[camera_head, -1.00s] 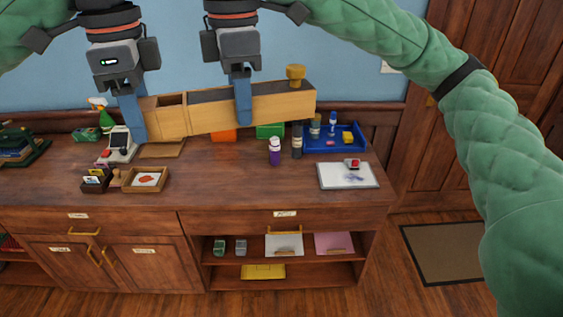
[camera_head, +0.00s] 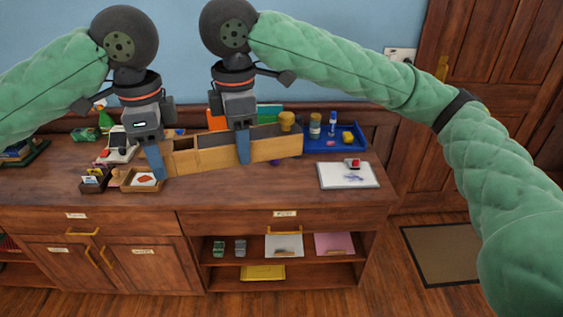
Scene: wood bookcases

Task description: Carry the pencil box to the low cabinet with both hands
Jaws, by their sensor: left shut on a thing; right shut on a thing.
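The pencil box (camera_head: 273,149) is a long light-wood box with open compartments and a round wooden knob at its right end. It is over the top of the low cabinet (camera_head: 250,192), slightly tilted in the picture, its right end higher. I cannot tell whether it touches the top. My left gripper (camera_head: 156,164) is shut on the box's left end. My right gripper (camera_head: 243,148) is shut on its front wall near the middle. The box hides part of the things behind it.
A blue tray (camera_head: 350,144) with small items stands at the back right. A white pad (camera_head: 348,176) with a red-topped stamp lies at the right. A small wooden tray (camera_head: 143,181) and a dark card holder (camera_head: 95,180) are near my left gripper. The front middle is clear.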

